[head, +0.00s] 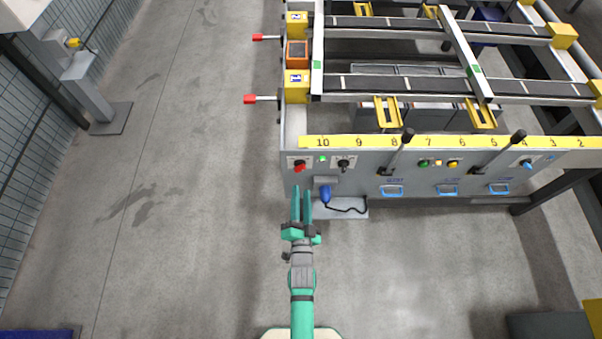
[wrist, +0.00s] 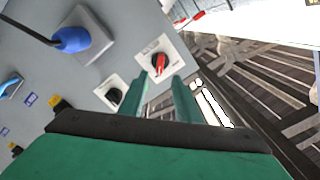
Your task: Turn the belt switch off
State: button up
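A red rotary switch (head: 299,166) sits on a white plate at the left end of the grey control panel (head: 370,180). It also shows in the wrist view (wrist: 160,62), just beyond my fingertips, its handle tilted. A black rotary switch (head: 346,164) is to its right and shows in the wrist view (wrist: 115,96) at lower left. The plate lettering is too small to read, so I cannot tell which is the belt switch. My gripper (head: 301,190) is open and empty, in front of the panel below the red switch; its fingers (wrist: 160,76) point at that switch, apparently apart from it.
A lit green lamp (head: 322,158) is between the switches. A blue plug-like part (head: 325,194) with a black cable hangs below. Black levers (head: 405,138) stick out to the right. Red-tipped handles (head: 252,99) jut out from the table's left side. Floor on the left is clear.

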aim_at(301, 170)
jog(key=w, duration=0.8)
jog(key=shift+w, duration=0.3)
grip_shut()
